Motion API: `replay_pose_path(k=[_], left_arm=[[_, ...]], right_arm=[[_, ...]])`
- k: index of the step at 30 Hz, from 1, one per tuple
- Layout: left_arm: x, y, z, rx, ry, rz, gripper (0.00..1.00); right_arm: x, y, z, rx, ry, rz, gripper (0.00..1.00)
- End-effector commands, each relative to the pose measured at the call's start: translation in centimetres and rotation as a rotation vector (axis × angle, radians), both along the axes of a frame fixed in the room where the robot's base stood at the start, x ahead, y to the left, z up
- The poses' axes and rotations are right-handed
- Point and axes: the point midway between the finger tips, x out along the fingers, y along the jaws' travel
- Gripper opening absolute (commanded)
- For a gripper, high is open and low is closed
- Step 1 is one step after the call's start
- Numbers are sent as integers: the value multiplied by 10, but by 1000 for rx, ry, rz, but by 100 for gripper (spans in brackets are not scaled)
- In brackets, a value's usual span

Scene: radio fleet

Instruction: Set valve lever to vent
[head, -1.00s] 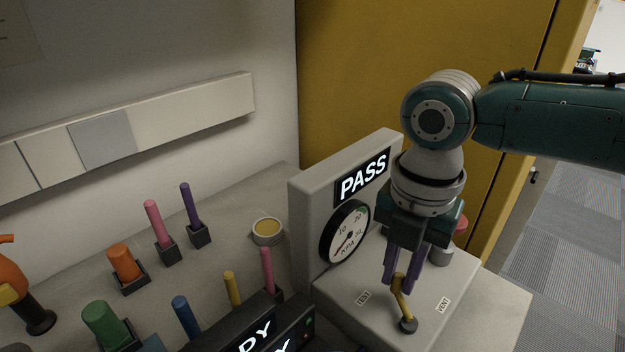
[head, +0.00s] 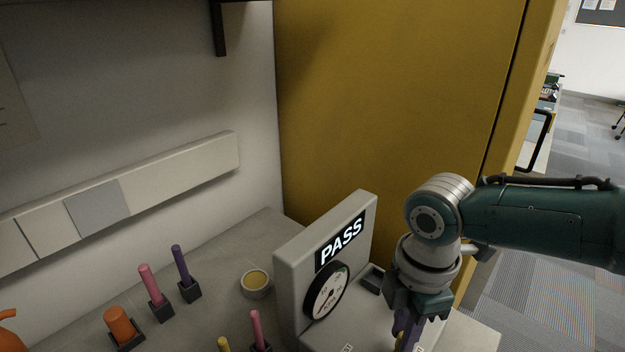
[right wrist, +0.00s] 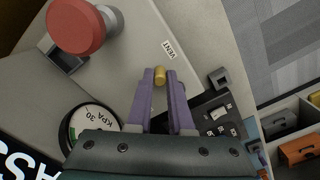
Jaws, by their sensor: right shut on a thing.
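The yellow valve lever (right wrist: 159,76) shows its rounded tip between my right gripper's purple fingers (right wrist: 160,78) in the right wrist view, and the fingers are shut on it. The VENT label (right wrist: 169,50) lies just beyond the tip. In the head view my right gripper (head: 405,332) points down over the grey test stand (head: 285,270), close to a label at the bottom edge. The lever's pivot is hidden or out of frame, so its exact angle is unclear. The stand's screen (head: 341,240) reads PASS. My left gripper is not in view.
A round gauge (head: 325,292) is left of my right gripper. A red knob (right wrist: 78,26) stands on the stand in the wrist view. Several coloured pegs, including a purple one (head: 181,265), and a small bowl (head: 255,283) are on the bench. A yellow cabinet (head: 390,100) stands behind.

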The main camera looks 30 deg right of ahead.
Motion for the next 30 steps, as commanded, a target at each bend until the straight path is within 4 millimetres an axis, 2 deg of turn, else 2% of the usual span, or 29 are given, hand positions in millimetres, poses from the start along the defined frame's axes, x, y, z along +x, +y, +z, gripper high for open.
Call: replay_pose_path(k=[9,24,25,30], left_arm=[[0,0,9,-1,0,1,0],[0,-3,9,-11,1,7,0],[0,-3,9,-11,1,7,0],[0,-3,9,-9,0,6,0]], right_arm=[[-4,-2,1,1,1,-101,0],[-5,-2,0,1,2,-116,0],[-5,-2,0,1,2,-116,22],[-5,-2,0,0,1,-115,42]])
